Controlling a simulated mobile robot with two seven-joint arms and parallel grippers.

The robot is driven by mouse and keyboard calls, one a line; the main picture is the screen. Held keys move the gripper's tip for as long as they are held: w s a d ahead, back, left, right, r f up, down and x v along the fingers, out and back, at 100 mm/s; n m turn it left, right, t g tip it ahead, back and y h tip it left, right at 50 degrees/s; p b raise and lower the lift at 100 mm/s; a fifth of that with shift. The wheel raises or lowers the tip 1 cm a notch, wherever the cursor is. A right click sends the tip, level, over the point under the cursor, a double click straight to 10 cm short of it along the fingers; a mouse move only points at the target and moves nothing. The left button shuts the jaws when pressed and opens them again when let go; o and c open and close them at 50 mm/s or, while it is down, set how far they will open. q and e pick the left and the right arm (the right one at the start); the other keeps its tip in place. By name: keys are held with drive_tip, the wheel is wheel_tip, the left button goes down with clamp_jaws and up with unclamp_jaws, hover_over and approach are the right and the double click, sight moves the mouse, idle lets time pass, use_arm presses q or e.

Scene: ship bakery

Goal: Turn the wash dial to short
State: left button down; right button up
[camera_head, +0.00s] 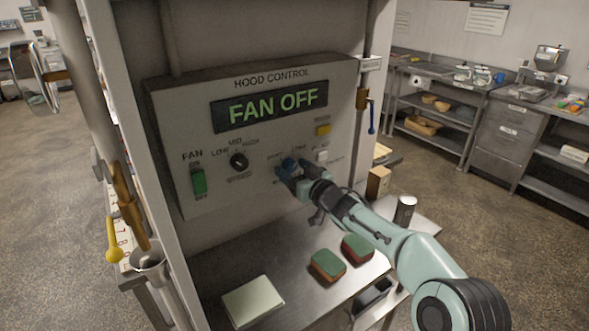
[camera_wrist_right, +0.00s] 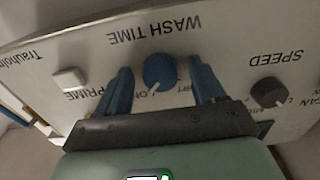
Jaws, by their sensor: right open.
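The wash dial (camera_wrist_right: 160,72) is a round blue knob under the WASH TIME label, seen upside down in the right wrist view. Its white pointer aims down and slightly left there; the position labels beside it are partly hidden by my gripper. In the head view the dial (camera_head: 289,164) shows as a small blue spot on the hood control panel (camera_head: 225,165). My right gripper (camera_wrist_right: 160,68) is open, with one blue finger on each side of the dial and visible gaps between. It also shows in the head view (camera_head: 291,172) at the panel. My left gripper is out of view.
A speed knob (camera_wrist_right: 269,92) and a white prime button (camera_wrist_right: 69,78) flank the dial. The display (camera_head: 270,106) reads FAN OFF. Two sponges (camera_head: 328,265) (camera_head: 357,248) lie on the steel counter below.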

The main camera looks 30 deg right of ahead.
drive_tip(key=c, duration=1.1)
drive_tip(key=shift+o, duration=0.2)
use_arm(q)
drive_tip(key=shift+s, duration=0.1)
use_arm(e)
drive_tip(key=shift+n, duration=0.3)
drive_tip(key=n+b, duration=0.1)
drive_tip(key=n, duration=0.3)
drive_tip(key=n+b, duration=0.1)
drive_tip(key=n, duration=0.3)
drive_tip(key=shift+d+n, duration=0.1)
drive_tip(key=shift+n, duration=0.3)
drive_tip(key=n+b, duration=0.1)
drive_tip(key=n, duration=0.3)
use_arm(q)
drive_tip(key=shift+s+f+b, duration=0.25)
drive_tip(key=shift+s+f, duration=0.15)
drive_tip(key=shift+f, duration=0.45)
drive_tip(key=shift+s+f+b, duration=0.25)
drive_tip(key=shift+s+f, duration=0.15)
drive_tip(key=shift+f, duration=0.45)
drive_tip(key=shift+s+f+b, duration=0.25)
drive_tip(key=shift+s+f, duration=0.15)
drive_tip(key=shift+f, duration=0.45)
use_arm(e)
drive_tip(key=shift+r+n, duration=0.1)
drive_tip(key=shift+n, duration=2.2)
